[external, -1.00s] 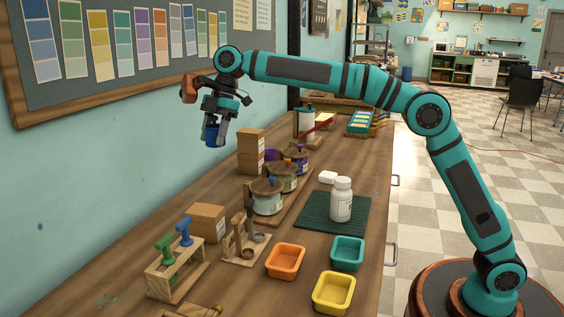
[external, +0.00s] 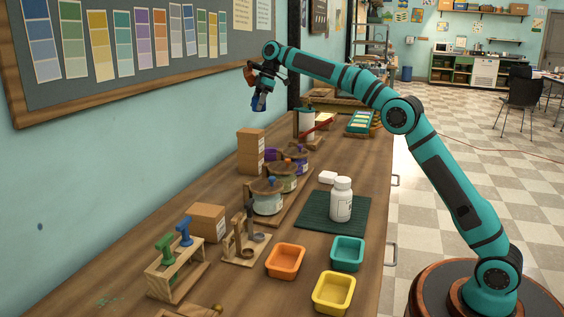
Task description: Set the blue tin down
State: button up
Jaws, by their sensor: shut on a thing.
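My gripper (external: 261,92) is shut on the blue tin (external: 259,103) and holds it high in the air, in front of the wall at the back left of the bench. The tin is small and dark blue, and the fingers cover part of it. It is well clear of the wooden bench top (external: 350,167) and touches nothing but the gripper. Its exact distance from the wall cannot be told.
A white bottle (external: 341,200) stands on a dark green mat (external: 315,222). Orange (external: 286,262), teal (external: 347,254) and yellow (external: 334,293) trays sit in front.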

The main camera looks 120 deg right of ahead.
jog(key=s+d+m, duration=0.2)
jog(key=s+d, duration=0.5)
jog(key=s, duration=0.5)
jog(key=shift+h, duration=0.3)
jog(key=f, duration=2.1)
jog(key=shift+s+d+f, duration=0.15)
jog(key=shift+d, duration=0.2)
jog(key=o, duration=1.1)
jog(key=shift+f, duration=0.15)
jog(key=v, duration=1.2)
jog(key=shift+a, duration=0.1)
